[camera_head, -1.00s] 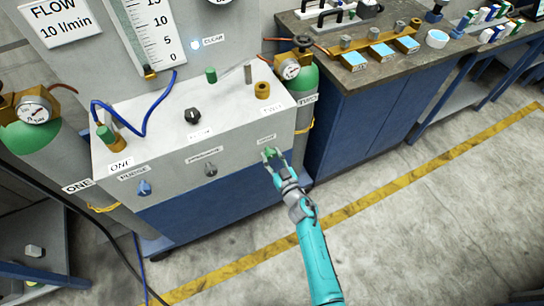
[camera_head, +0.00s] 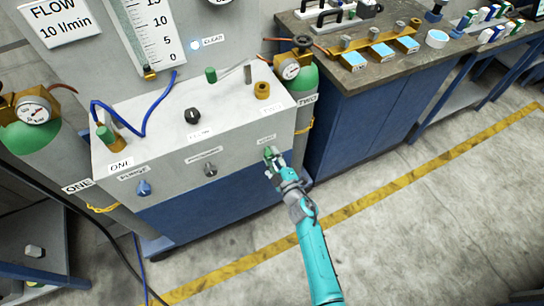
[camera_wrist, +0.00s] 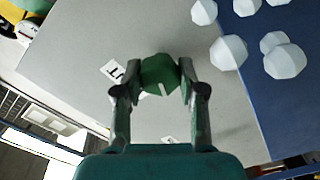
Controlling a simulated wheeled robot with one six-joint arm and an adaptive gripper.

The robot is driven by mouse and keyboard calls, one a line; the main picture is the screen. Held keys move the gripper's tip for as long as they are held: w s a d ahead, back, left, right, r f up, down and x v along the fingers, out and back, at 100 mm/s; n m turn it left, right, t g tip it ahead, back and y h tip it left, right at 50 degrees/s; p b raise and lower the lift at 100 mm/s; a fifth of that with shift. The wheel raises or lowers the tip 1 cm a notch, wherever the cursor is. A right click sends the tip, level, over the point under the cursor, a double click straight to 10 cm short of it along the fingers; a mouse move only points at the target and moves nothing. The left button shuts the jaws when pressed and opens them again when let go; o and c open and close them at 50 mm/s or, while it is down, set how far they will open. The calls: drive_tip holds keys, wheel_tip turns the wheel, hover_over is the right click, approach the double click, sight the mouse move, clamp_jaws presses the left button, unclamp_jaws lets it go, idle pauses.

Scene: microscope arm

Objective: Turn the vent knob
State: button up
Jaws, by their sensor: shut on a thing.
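The vent knob (camera_wrist: 160,76) is green and faceted with a pale pointer line, on the front panel's right end. In the wrist view it sits between my two fingers. In the head view the knob (camera_head: 268,152) is mostly covered by my gripper, below a small label I cannot read clearly. My gripper (camera_head: 272,156) is shut on it, and its fingers (camera_wrist: 159,92) touch both sides in the wrist view. A blue knob (camera_head: 144,187) and a dark grey knob (camera_head: 210,170) sit to the left on the same panel.
The grey cabinet (camera_head: 170,165) carries a black knob (camera_head: 192,116) and a blue hose (camera_head: 148,118). Gas cylinders stand at both sides, with a gauge (camera_head: 290,68) on the right one. A blue workbench (camera_head: 350,120) stands at the right. The floor in front is clear.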

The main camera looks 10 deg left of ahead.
drive_tip(key=shift+n, duration=1.6)
drive_tip(key=o, duration=1.1)
drive_tip(key=shift+o, duration=0.2)
drive_tip(key=v, duration=1.2)
